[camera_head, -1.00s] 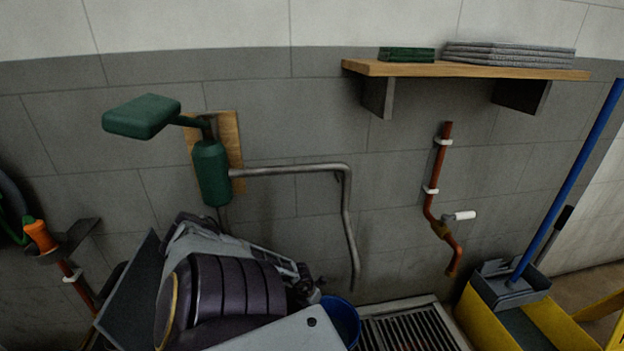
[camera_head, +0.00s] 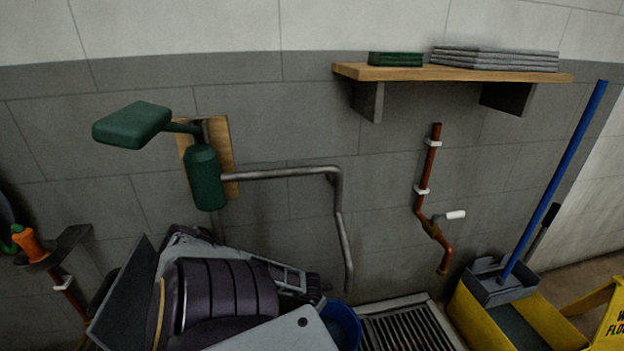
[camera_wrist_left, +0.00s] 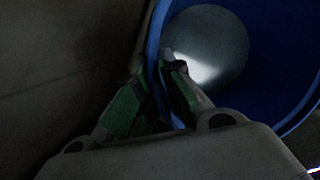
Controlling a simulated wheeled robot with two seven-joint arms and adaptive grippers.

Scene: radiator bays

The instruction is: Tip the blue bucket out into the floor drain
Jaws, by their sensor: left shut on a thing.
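The blue bucket (camera_head: 343,322) shows at the bottom middle of the head view, partly hidden behind my left arm. The wrist view looks into its open mouth (camera_wrist_left: 285,75). My left gripper (camera_wrist_left: 172,75) is shut on the bucket's rim, with one finger on each side of the wall. In the head view its fingers are hidden by my arm. The floor drain (camera_head: 405,325) is a metal grate right beside the bucket, to its right. I cannot tell whether the bucket holds water; a bright patch shows on its bottom. My right gripper is not in view.
A yellow mop bucket (camera_head: 470,315) with a blue-handled mop stands right of the drain, with a yellow floor sign (camera_head: 605,315) beyond it. A grey pipe (camera_head: 340,220) and a copper pipe with tap (camera_head: 432,225) come down the wall. A wooden shelf (camera_head: 450,73) is above.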

